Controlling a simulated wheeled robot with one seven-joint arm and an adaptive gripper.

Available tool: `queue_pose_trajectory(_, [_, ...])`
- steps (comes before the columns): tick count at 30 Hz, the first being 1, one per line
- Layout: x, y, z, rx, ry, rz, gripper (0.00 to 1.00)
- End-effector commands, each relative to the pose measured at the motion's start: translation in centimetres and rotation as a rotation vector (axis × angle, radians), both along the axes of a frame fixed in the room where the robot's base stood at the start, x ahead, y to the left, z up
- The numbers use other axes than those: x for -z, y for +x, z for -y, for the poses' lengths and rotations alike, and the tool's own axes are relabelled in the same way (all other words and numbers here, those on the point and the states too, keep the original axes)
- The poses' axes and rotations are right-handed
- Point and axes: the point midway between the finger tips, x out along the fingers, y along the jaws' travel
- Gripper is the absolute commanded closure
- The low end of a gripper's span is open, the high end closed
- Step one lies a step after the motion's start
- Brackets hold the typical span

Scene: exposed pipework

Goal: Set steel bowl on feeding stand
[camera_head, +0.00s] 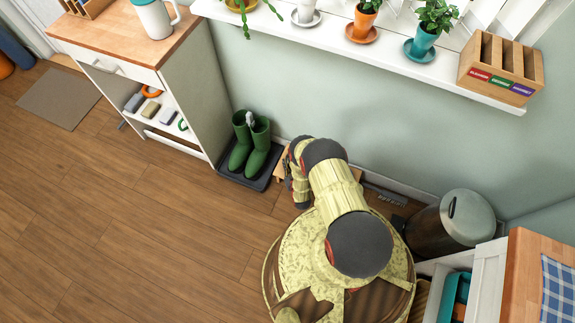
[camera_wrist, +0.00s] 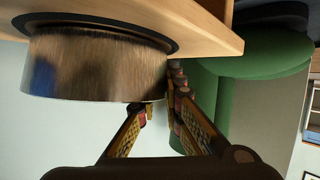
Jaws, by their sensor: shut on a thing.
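The steel bowl (camera_wrist: 95,68) is a brushed-metal, round-walled bowl with a dark ring at its base, in the wrist view, which looks upside down. The feeding stand (camera_wrist: 205,32) is a light wooden board. The bowl's dark base is at the board's top face and looks level; I cannot tell whether it fully rests there. My gripper (camera_wrist: 160,96) is shut on the bowl's wall near its rim, one finger on each side, with one tip partly hidden. In the head view, only wooden bits of the stand (camera_head: 280,165) show by the wall; my arm hides the bowl.
Green boots (camera_head: 250,143) stand on a black tray (camera_head: 231,174) left of the stand. A steel bin (camera_head: 452,222) is to the right. A shelf with potted plants (camera_head: 398,66) overhangs the wall. A cabinet (camera_head: 182,88) stands at left; open wooden floor (camera_head: 130,225) lies before it.

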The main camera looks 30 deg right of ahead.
Motion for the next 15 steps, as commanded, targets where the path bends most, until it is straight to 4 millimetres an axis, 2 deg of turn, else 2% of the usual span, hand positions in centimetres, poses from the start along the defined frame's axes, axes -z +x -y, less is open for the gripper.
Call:
queue_pose_trajectory(5, [0.07,-0.02,0.00,0.000,0.000,0.000,1.00])
queue_pose_trajectory(6, [0.13,-0.04,-0.01,0.000,0.000,0.000,0.90])
queue_pose_trajectory(15, [0.11,-0.05,-0.02,0.000,0.000,-0.001,0.73])
